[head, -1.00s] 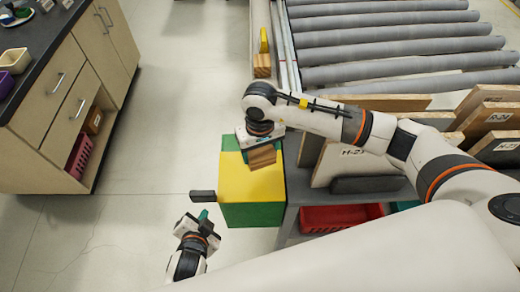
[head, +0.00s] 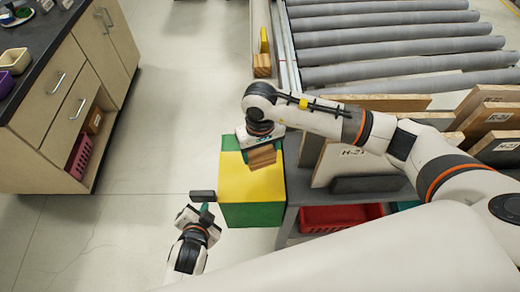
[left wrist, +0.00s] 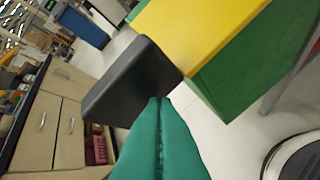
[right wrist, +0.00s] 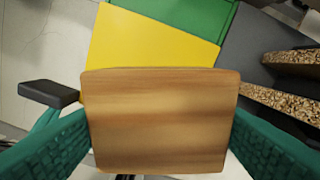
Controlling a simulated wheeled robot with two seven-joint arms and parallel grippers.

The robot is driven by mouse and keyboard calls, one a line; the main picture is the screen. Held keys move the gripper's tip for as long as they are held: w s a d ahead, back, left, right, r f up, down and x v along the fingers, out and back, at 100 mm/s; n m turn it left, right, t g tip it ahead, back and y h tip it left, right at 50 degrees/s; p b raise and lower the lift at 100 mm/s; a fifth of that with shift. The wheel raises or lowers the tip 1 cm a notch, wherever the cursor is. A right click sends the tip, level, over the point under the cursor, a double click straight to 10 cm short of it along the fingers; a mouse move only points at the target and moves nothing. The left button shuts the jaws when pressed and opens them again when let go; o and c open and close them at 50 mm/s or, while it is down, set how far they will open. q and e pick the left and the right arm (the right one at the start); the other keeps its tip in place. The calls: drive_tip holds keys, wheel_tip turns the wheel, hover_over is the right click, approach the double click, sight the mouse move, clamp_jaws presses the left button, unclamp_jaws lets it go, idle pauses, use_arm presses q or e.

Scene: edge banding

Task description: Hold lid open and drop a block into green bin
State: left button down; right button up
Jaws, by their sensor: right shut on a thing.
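The green bin (head: 253,214) stands on the floor with its yellow lid (head: 240,184) down over the top. A black handle (head: 202,195) sticks out from the lid's left side; it also shows in the left wrist view (left wrist: 133,85). My left gripper (head: 205,210) is at the handle. Its green fingers are together, tips at the handle's lower edge; I cannot tell whether they touch it. My right gripper (right wrist: 160,135) is shut on a wooden block (right wrist: 158,115), held above the lid. The block also shows in the head view (head: 262,156).
A grey table (head: 290,192) with upright boards (head: 345,162) stands right of the bin, a red crate (head: 330,217) beneath it. A roller conveyor (head: 400,45) lies behind. Another wooden block (head: 262,66) sits beside it. Floor to the left is clear up to the cabinet (head: 65,100).

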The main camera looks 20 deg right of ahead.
use_arm(q)
drive_tip(key=w+d, duration=0.4)
drive_tip(key=w, duration=1)
idle(1.2)
drive_tip(key=shift+r, duration=0.1)
idle(0.6)
use_arm(e)
drive_tip(key=shift+f, duration=1.75)
drive_tip(key=o, duration=1.1)
drive_tip(key=shift+r, duration=0.1)
drive_tip(key=shift+r, duration=5.95)
